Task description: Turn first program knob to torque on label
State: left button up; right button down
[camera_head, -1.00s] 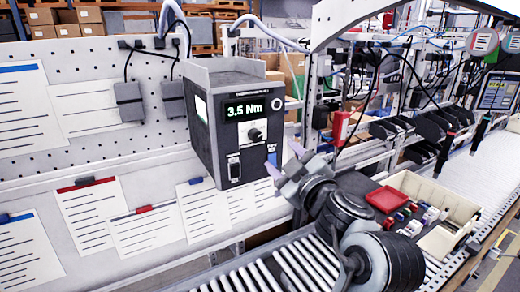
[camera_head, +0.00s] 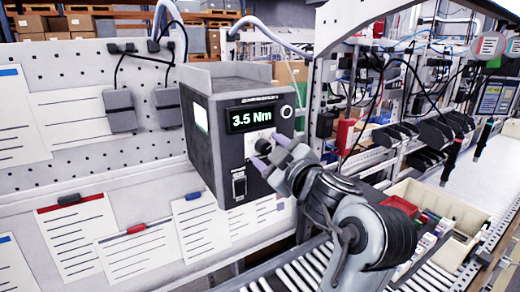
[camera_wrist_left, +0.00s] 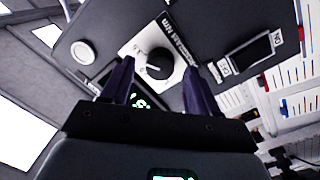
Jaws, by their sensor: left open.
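The controller box (camera_head: 235,110) is dark, with a green display (camera_head: 252,116) reading 3.5 Nm. A black round knob (camera_head: 266,146) on a white label plate sits below the display. In the left wrist view, the knob (camera_wrist_left: 159,65) lies between my fingertips, and lettering like "PROGRAM NR" runs beside it. A light mark shows on the knob, but its exact setting is hard to read. My left gripper (camera_head: 269,152) is open and empty in front of the box face, one finger to each side of the knob. I cannot tell whether they touch it. My right gripper is out of view.
A round white button (camera_head: 286,111) and a rocker switch (camera_head: 239,185) are on the same face. Paper sheets (camera_head: 133,255) hang on the panel to the left. A roller conveyor (camera_head: 285,272) and a beige bin (camera_head: 450,204) lie to the right.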

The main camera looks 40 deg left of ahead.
pick_arm(q)
jog(key=shift+w+a, duration=0.1)
jog(key=shift+a, duration=0.1)
jog(key=shift+c, duration=0.5)
jog(key=c, duration=0.9)
jog(key=shift+c, duration=0.2)
